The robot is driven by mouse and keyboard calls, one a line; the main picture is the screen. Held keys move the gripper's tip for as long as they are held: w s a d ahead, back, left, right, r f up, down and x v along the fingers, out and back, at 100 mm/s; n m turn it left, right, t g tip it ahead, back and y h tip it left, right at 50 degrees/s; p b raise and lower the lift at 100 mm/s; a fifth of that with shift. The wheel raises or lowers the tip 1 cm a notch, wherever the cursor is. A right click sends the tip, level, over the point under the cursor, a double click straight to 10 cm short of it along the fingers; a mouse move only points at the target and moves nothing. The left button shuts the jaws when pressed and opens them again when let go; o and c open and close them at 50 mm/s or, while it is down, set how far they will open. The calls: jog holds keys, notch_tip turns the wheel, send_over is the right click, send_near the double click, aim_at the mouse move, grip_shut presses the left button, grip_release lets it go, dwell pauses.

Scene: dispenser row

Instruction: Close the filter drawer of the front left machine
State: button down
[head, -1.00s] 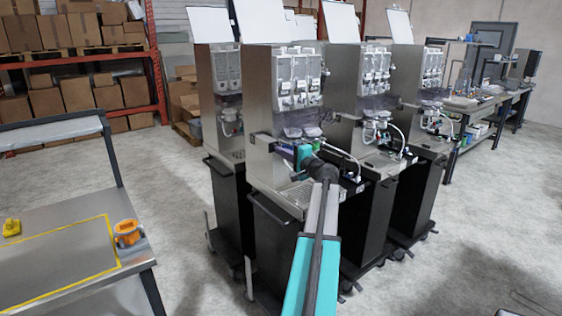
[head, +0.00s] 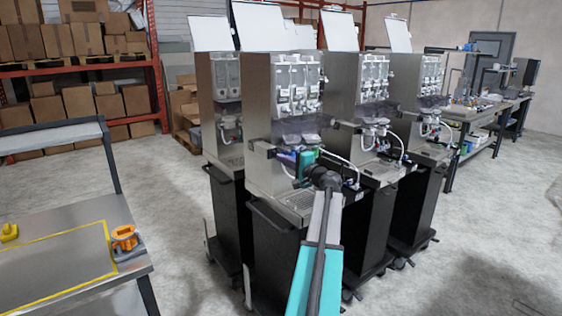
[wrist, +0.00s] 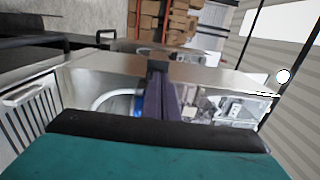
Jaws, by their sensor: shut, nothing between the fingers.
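The front left machine (head: 256,110) is a steel dispenser on a black cabinet, with clear canisters at its upper front. My gripper (head: 284,157) is at its front, below the canisters and above the drip grid (head: 298,200). In the wrist view my dark purple fingers (wrist: 161,92) are shut together, empty, pointing at the machine's steel body. A white hose and a blue part (wrist: 127,103) show left of the fingers, and clear plastic parts (wrist: 228,105) right of them. I cannot make out the filter drawer or how far it stands out; my wrist and arm cover part of that front.
Similar machines stand close by, one behind at left (head: 207,110) and two at right (head: 345,100). A steel table (head: 55,270) with a yellow outline and an orange item (head: 125,239) is at lower left. Floor is open at right.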

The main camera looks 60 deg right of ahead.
jog(key=b+v, duration=0.3)
jog(key=v, duration=0.8)
jog(key=shift+s+a, duration=0.15)
jog(key=shift+s, duration=0.2)
jog(key=shift+f, duration=0.2)
